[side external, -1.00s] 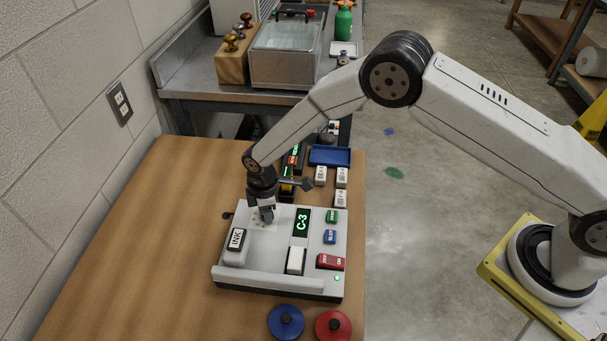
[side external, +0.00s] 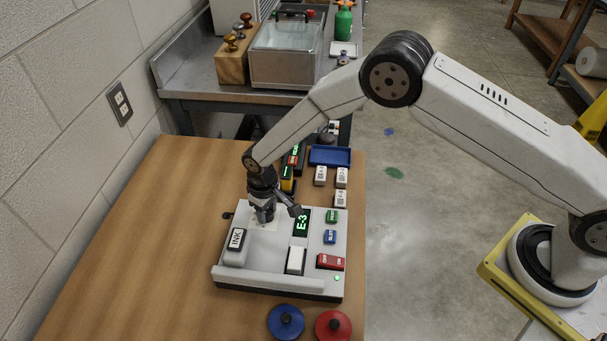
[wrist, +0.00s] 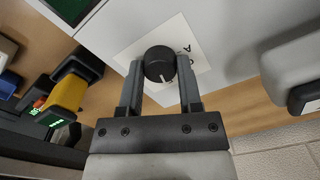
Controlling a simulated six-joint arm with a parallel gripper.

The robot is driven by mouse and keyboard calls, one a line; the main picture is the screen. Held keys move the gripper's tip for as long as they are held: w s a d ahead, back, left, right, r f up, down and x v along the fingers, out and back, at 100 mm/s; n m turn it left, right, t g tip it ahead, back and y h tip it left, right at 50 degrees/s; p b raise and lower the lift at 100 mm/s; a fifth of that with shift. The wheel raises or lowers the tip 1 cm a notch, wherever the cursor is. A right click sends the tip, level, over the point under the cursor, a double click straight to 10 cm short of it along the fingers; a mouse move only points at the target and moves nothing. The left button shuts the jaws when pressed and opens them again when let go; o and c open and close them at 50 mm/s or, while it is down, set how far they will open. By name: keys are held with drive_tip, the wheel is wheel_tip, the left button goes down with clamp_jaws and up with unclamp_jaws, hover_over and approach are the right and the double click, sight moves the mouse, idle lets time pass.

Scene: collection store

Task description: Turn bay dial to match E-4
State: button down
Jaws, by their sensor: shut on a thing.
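The bay dial (wrist: 159,62) is a round black knob with a white pointer line, on a pale label square of the console. My gripper (wrist: 160,75) is shut on the dial, one finger on each side of it, in the wrist view. In the side view my gripper (side external: 264,215) reaches down onto the back left of the white console (side external: 270,270) and hides the dial. The green display (side external: 302,223) on the console reads E-3. A letter A shows on the dial's label in the wrist view.
The console also carries an INK block (side external: 236,240), a white rocker (side external: 295,261), a red switch (side external: 330,262) and green and blue buttons. Blue (side external: 286,322) and red (side external: 333,326) round pads lie in front. A blue tray (side external: 330,156) and small white blocks stand behind. The table's left is clear.

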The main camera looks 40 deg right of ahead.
sight(267, 213)
drive_tip(key=shift+m, duration=0.4)
drive_tip(key=shift+c, duration=1.4)
unclamp_jaws()
drive_tip(key=shift+r, duration=0.1)
drive_tip(key=shift+r, duration=3.8)
